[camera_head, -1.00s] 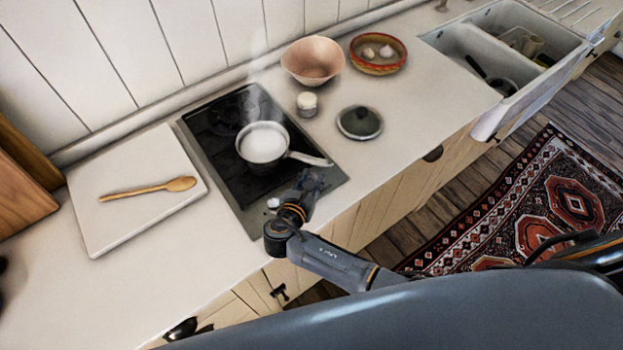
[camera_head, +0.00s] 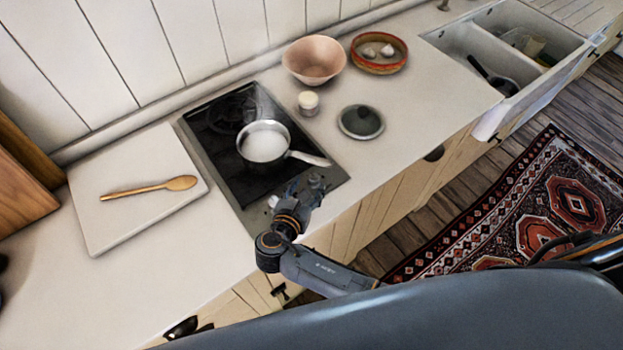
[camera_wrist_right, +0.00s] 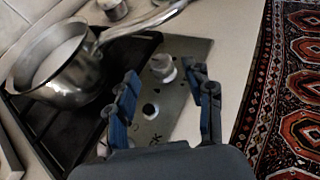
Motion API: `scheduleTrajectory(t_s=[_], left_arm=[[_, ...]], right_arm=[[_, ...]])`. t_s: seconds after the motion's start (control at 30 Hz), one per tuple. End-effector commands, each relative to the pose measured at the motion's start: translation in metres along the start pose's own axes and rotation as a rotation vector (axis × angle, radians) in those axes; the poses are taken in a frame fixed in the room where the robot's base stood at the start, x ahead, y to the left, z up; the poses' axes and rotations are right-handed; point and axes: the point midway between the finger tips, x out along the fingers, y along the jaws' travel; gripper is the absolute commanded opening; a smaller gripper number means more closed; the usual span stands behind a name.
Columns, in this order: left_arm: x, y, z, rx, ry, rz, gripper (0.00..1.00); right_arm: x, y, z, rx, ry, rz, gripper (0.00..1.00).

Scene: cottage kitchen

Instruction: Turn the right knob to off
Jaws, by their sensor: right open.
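The right knob (camera_wrist_right: 162,66) is a small light metal knob on the hob's front control strip. In the wrist view it stands just past and between the fingertips of my right gripper (camera_wrist_right: 161,77), with no clear contact. My right gripper (camera_head: 310,186) is open, over the right end of the strip in the head view, where it largely hides the knob. The left knob (camera_head: 273,201) shows beside my wrist. The hob (camera_head: 218,160) has a dark top. A steel saucepan (camera_head: 262,146) with pale contents sits on it. My left gripper is not in view.
The saucepan's handle (camera_head: 310,159) reaches right, close behind my right gripper. A lid (camera_head: 361,121), a small jar (camera_head: 308,103) and a pink bowl (camera_head: 314,62) stand right of the hob. A white board (camera_head: 128,221) with a wooden spoon (camera_head: 150,188) lies left. The counter front is clear.

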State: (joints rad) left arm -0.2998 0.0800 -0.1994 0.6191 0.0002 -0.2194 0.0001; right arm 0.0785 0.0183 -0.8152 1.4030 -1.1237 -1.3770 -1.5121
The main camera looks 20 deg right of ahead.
Motion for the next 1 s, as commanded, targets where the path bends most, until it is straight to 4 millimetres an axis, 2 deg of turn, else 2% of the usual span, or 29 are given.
scheduleTrajectory(t_s=[0.03, 0.2, 0.4, 1.0], left_arm=[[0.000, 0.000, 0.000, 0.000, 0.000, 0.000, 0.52], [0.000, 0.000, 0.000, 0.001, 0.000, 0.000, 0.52], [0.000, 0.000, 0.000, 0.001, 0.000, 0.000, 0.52], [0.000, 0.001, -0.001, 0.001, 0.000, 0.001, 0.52]], right_arm=[[-0.013, 0.000, -0.001, 0.002, 0.003, 0.001, 0.52], [-0.047, 0.000, -0.001, 0.001, 0.004, 0.000, 0.52], [-0.071, 0.000, 0.000, 0.002, 0.001, -0.001, 0.52], [-0.076, 0.000, 0.000, 0.000, 0.000, -0.001, 0.52]])
